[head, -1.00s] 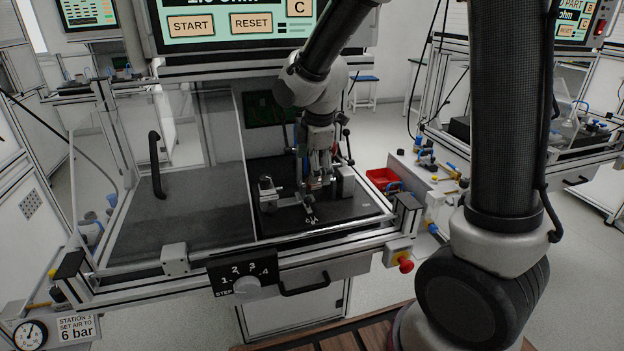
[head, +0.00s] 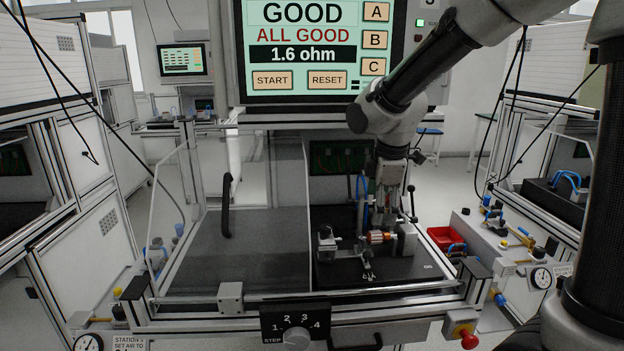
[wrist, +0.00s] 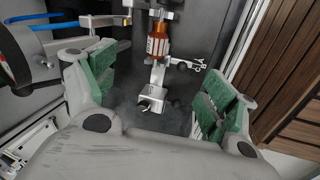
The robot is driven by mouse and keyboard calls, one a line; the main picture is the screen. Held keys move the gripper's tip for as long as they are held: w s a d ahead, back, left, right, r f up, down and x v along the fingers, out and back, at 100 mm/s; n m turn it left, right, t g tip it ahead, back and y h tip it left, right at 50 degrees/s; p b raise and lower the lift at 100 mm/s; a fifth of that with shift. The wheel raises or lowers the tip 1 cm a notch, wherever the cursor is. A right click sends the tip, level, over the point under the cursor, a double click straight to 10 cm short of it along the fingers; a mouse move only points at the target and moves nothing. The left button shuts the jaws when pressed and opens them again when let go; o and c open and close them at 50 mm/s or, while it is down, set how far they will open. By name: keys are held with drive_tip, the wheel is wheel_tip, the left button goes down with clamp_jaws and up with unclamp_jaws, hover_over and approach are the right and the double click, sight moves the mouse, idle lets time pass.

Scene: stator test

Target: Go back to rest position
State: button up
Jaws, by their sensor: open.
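My gripper (wrist: 155,103) is open and empty, its two green-padded fingers wide apart in the wrist view. In the head view my gripper (head: 389,196) hangs above the black fixture plate (head: 400,268) of the test station. A copper-coloured stator (head: 378,237) sits in the fixture between two metal supports, below my gripper. In the wrist view the stator (wrist: 158,42) lies ahead of the fingers, apart from them. The screen (head: 314,50) reads GOOD, ALL GOOD, 1.6 ohm.
A clear door with a black handle (head: 226,205) stands at the left of the station. A red bin (head: 446,239) stands on the right-hand bench. A step dial (head: 296,337) and a red button (head: 461,333) are on the front edge. Neighbouring stations flank both sides.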

drive_tip(key=s+d+r+m, duration=0.3)
drive_tip(key=s+d+m, duration=0.4)
drive_tip(key=s, duration=0.4)
drive_tip(key=s+d+r+m+t, duration=0.1)
drive_tip(key=s+d+r+m, duration=0.3)
drive_tip(key=s+d+m, duration=0.3)
drive_tip(key=shift+s+d+m+t, duration=0.35)
drive_tip(key=shift+s+m, duration=0.85)
drive_tip(key=shift+s, duration=1.25)
